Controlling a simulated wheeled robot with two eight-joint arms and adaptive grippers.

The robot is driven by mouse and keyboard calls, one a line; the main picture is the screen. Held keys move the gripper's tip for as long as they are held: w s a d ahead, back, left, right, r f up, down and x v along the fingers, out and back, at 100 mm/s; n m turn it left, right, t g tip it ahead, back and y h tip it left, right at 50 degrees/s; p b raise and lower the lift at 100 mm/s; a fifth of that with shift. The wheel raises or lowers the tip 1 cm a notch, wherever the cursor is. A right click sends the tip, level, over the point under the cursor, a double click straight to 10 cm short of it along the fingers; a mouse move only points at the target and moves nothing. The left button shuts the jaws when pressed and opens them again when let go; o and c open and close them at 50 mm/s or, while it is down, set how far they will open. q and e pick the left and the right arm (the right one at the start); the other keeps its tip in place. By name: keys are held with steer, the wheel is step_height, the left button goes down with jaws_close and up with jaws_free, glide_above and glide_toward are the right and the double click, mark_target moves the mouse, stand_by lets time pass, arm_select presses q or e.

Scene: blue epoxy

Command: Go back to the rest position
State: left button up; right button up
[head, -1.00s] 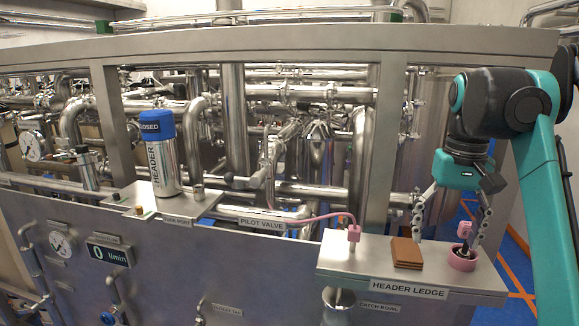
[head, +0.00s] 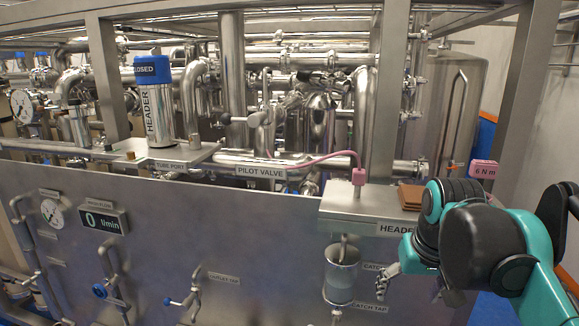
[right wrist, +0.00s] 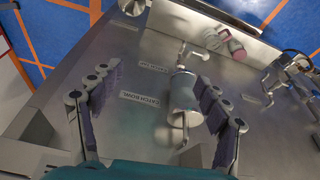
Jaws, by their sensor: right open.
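My right gripper (head: 418,287) is low in front of the machine's steel panel, below the header ledge (head: 345,203) and right of the catch bowl (head: 341,275). In the right wrist view its two fingers (right wrist: 158,110) are spread wide with nothing held between them. The catch bowl (right wrist: 183,97) shows beyond and between the fingers, apart from them. My right arm hides the right part of the header ledge. The brown pads (head: 410,196) sit on the ledge, partly covered by the arm. My left gripper is not in view.
A pink fitting (head: 359,177) with a pink hose stands on the ledge. A pink 6 N m tag (head: 484,170) shows above my arm. A blue-capped header cylinder (head: 155,100) stands at the left. Taps (head: 187,300) stick out from the front panel.

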steer(key=s+a+f+t+b, duration=0.1)
steer(key=s+f+b, duration=0.2)
steer(key=f, duration=0.9)
steer(key=s+a+f+n+t+b, duration=0.1)
steer(key=s+f+b, duration=0.3)
steer(key=f, duration=0.8)
steer(key=s+a+f+t+b, duration=0.1)
steer(key=s+a+f+b, duration=0.2)
steer(key=f, duration=0.9)
steer(key=shift+s+f+b, duration=0.15)
steer(key=shift+f+b, duration=0.15)
steer(key=shift+b, duration=0.75)
steer(key=shift+t, duration=0.3)
